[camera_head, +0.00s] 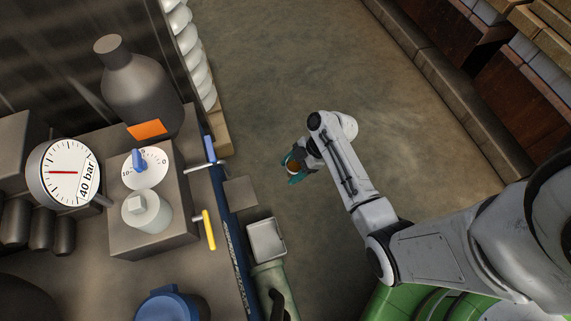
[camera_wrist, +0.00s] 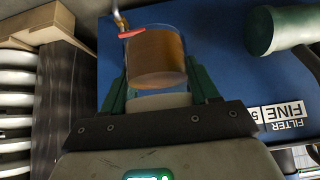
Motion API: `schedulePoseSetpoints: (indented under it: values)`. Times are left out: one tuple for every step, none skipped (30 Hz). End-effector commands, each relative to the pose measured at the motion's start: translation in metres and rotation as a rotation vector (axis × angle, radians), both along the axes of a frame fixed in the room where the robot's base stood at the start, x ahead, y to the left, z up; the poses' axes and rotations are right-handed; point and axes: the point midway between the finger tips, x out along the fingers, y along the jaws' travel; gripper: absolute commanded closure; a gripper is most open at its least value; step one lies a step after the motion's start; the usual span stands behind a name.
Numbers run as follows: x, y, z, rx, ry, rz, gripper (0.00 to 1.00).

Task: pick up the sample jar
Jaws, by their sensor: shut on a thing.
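The sample jar (camera_wrist: 156,60) is a clear jar with brown contents and a pale end. In the wrist view it sits between the two green fingers of my gripper (camera_wrist: 158,88), which is shut on it. In the head view my gripper (camera_head: 294,170) is near the middle, over the floor to the right of the bench edge. The jar (camera_head: 294,166) shows there as a small brown spot between the teal fingers, partly hidden by my gripper.
The blue bench front (camera_head: 235,250) has a blue lever (camera_head: 209,150) and a yellow handle (camera_head: 209,230) near it. White insulator stacks (camera_head: 190,45) stand at the back. The floor (camera_head: 290,80) beyond my gripper is clear.

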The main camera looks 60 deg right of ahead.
Motion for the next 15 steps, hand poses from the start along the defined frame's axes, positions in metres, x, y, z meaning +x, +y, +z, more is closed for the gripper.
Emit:
schedulePoseSetpoints:
  values:
    - [-0.001,-0.002,0.0,0.0,0.0,0.0,0.77]
    - [-0.002,-0.002,0.001,0.0,0.0,0.0,0.77]
    - [-0.002,-0.004,0.001,0.0,0.0,0.0,0.77]
    - [-0.003,-0.004,0.001,0.0,-0.001,0.001,0.77]
    - [-0.003,-0.005,0.001,0.0,-0.001,0.001,0.77]
    - [-0.004,-0.006,0.001,0.0,0.0,0.0,0.77]
    - [-0.005,-0.007,0.001,0.0,0.0,0.0,0.77]
    - [-0.005,-0.008,0.001,0.0,0.0,0.0,0.77]
    - [-0.006,-0.009,0.001,0.0,-0.001,-0.001,0.77]
    - [-0.007,-0.01,0.002,0.0,-0.001,-0.001,0.77]
    - [-0.008,-0.011,0.002,0.0,0.0,-0.001,0.77]
    - [-0.009,-0.012,0.002,0.0,0.0,-0.001,0.77]
    - [-0.009,-0.013,0.002,0.0,0.0,-0.001,0.77]
    - [-0.01,-0.014,0.002,0.0,0.0,-0.001,0.77]
    - [-0.011,-0.015,0.002,0.0,-0.001,-0.001,0.77]
